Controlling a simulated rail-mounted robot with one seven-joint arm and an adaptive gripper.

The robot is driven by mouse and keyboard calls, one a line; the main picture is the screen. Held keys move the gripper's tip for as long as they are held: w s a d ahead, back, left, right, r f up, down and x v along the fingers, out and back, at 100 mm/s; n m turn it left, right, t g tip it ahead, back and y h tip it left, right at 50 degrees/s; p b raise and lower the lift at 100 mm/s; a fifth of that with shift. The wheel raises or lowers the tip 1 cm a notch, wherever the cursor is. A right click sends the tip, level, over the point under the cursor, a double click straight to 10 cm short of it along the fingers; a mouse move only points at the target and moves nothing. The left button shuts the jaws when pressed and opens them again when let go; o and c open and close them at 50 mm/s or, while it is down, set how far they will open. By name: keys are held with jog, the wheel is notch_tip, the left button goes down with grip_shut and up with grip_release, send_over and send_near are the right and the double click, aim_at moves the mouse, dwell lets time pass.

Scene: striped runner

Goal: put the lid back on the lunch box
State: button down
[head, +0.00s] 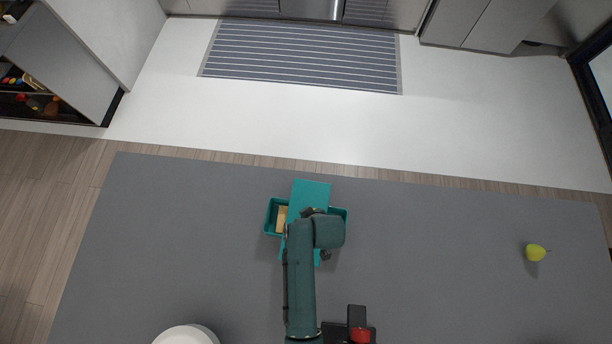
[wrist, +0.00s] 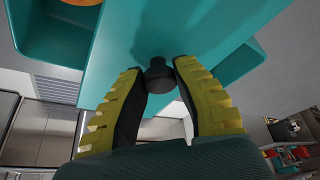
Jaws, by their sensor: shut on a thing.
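The teal lunch box (head: 270,218) sits on the grey table, open at its left and right ends, with a tan item (head: 282,219) inside its left part. The flat teal lid (head: 311,192) is above the box, turned crosswise to it. My gripper (wrist: 159,75) is shut on the lid's dark knob (wrist: 158,77). In the wrist view the lid (wrist: 190,30) fills the top middle, with the box (wrist: 40,35) showing past it on both sides. I cannot tell whether the lid touches the rim. My arm hides much of the box and lid in the head view.
A yellow-green pear (head: 536,252) lies at the right of the table (head: 430,260). A white round thing (head: 186,335) is at the front left edge of the picture. The table around the box is mostly clear.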

dwell(0.3)
jog(key=shift+c, duration=1.6)
grip_release()
notch_tip(320, 180, up, 5)
jog(key=p, duration=0.5)
jog(key=shift+r+p, duration=0.35)
jog(key=shift+r, duration=0.65)
grip_shut()
